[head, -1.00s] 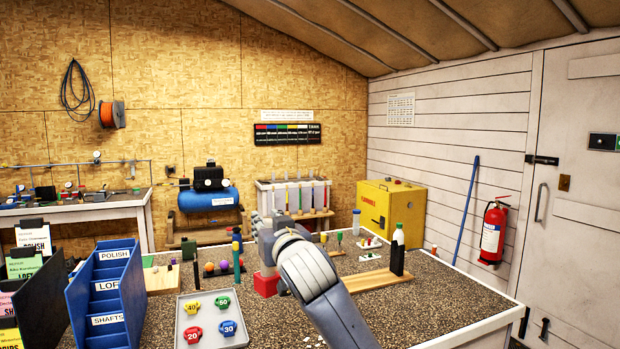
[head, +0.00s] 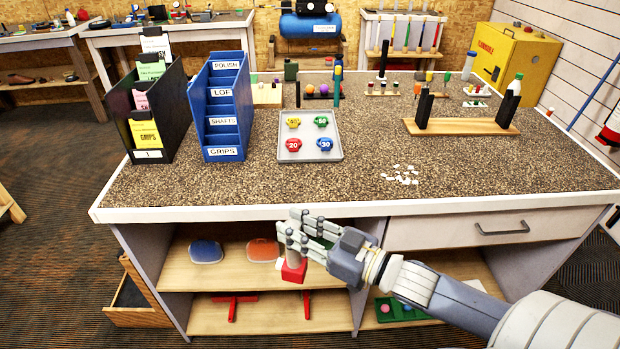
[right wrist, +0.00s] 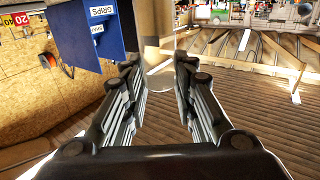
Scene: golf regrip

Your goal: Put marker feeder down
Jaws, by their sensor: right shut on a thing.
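The marker feeder, as I take it, is a grey upright tube on a red block-like base (head: 292,270). My right gripper (head: 300,240) is shut around its tube. In the head view they are in front of the bench, below the edge of its top, with open shelves behind. In the right wrist view, a pale tube-like shape (right wrist: 155,45) shows between the fingertips of the right gripper (right wrist: 158,75). The fingers hide much of the tube. My left gripper is not in view.
The bench top (head: 270,187) is clear along its front left. A grey tray (head: 310,157) holds numbered coloured pieces. White bits (head: 402,175) lie to its right. A blue sorter (head: 220,110), a black file holder (head: 152,110) and a wooden cradle (head: 460,128) stand on it.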

